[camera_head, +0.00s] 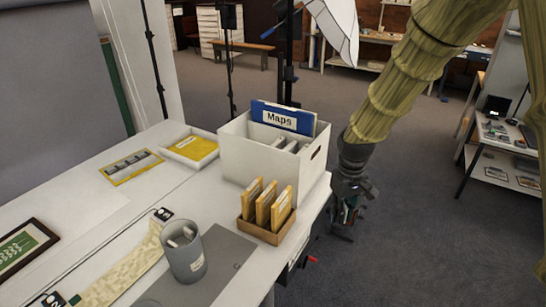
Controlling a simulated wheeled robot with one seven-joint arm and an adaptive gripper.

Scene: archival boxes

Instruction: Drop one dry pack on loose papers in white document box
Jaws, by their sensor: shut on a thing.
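The white document box (262,172) stands on the white table near its right edge. A blue "Maps" folder (283,117) rises at its back, and pale papers or packs (292,146) show inside, only partly visible. My gripper (345,222) hangs to the right of the box, beyond the table edge and apart from the box. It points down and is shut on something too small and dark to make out. I cannot tell for sure which items are dry packs. A grey cup (187,262) at the front holds whitish items (181,236).
A brown tray (262,234) with upright yellow packets (265,205) stands just in front of the box. A shallow white tray (174,155) with a yellow sheet lies to its left. A framed picture (24,248) and a map strip (128,270) lie further left. Open floor lies right.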

